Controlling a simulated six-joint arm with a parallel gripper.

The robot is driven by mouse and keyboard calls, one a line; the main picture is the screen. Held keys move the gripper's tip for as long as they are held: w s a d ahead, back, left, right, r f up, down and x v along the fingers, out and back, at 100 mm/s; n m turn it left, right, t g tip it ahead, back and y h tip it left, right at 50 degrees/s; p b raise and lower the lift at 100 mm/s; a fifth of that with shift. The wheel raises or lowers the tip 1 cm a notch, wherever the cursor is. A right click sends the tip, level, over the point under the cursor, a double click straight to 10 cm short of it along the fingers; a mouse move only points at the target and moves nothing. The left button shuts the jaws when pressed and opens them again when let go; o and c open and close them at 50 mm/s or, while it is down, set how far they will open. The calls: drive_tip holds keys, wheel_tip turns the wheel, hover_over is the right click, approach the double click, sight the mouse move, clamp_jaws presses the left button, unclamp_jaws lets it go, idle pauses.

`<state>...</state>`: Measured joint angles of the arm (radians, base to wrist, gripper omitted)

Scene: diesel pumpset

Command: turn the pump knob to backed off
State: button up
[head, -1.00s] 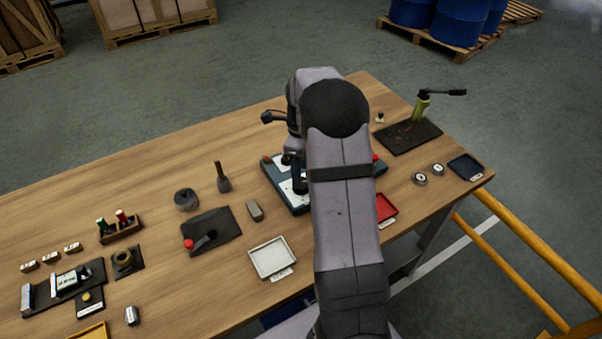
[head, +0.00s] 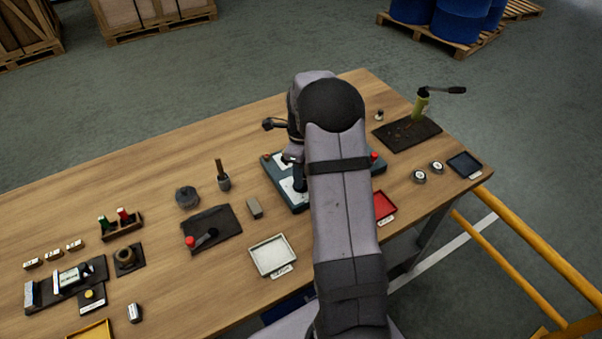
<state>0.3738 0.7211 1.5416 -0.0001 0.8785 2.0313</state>
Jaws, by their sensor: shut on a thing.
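A blue-grey panel (head: 273,172) with white plates lies on the right half of the bench. Red knobs show at its far left corner (head: 266,156) and at its right side (head: 375,156). My gripper (head: 299,187) is down at the panel, partly behind my own arm. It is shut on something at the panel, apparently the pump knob. The knob and the fingertips are hidden, so the knob's setting cannot be read.
A red tray (head: 384,206) and a white tray (head: 269,256) lie near the front edge.

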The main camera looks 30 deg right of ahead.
drive_tip(key=shift+w+n, duration=0.1)
drive_tip(key=shift+n, duration=2.9)
drive_tip(key=shift+r+n, duration=0.1)
drive_tip(key=shift+n, duration=6.1)
drive_tip(key=shift+o, duration=0.2)
drive_tip(key=shift+n, duration=3)
